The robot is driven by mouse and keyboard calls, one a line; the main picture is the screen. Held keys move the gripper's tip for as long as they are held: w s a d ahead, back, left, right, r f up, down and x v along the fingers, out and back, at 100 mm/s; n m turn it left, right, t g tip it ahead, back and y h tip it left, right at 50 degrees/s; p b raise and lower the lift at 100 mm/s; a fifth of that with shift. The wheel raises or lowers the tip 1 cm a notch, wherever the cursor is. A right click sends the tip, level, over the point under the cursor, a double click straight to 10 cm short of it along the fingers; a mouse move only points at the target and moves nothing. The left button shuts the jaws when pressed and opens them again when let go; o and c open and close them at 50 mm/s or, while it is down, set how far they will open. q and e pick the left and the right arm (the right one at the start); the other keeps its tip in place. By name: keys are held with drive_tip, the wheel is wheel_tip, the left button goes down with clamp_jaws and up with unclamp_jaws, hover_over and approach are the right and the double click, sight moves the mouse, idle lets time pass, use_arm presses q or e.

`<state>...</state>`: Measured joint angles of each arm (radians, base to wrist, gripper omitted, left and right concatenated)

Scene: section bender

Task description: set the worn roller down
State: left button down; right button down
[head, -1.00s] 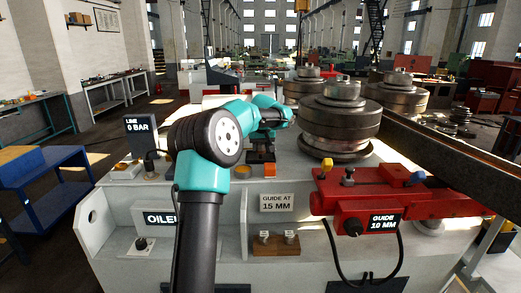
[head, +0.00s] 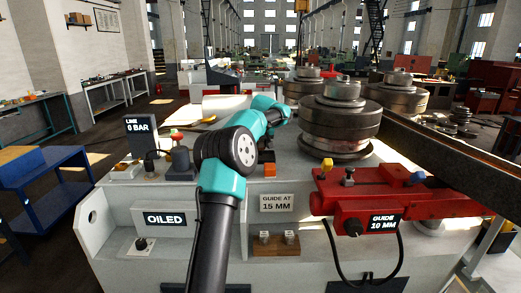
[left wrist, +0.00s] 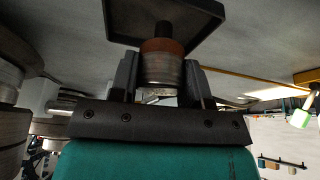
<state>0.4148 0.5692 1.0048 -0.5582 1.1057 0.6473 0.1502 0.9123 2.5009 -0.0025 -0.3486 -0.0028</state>
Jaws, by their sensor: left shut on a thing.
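The worn roller (left wrist: 161,66) shows in the left wrist view as a scuffed metal cylinder with a reddish-brown band and a dark stub. My left gripper (left wrist: 160,82) is shut on it, with one dark finger on each side. A black square tray (left wrist: 205,22) lies just beyond the roller, which overlaps it in the picture. I cannot tell whether they touch. In the head view my left gripper (head: 267,156) is small and dark, left of the front roll stack, and the roller cannot be made out there. My right gripper is not in view.
The big roll stack (head: 338,123) stands right of my gripper. The red guide block (head: 400,199) and a long dark beam (head: 460,160) lie on the right. A LINE gauge box (head: 140,136) and a dark grey fitting (head: 181,163) stand on the machine top at left.

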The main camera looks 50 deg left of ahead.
sight(260, 149)
use_arm(q)
drive_tip(key=shift+f, duration=1.35)
drive_tip(key=shift+f, duration=0.2)
drive_tip(key=c, duration=0.6)
unclamp_jaws()
drive_tip(key=shift+r, duration=0.1)
drive_tip(key=v, duration=1.2)
drive_tip(key=shift+r, duration=0.1)
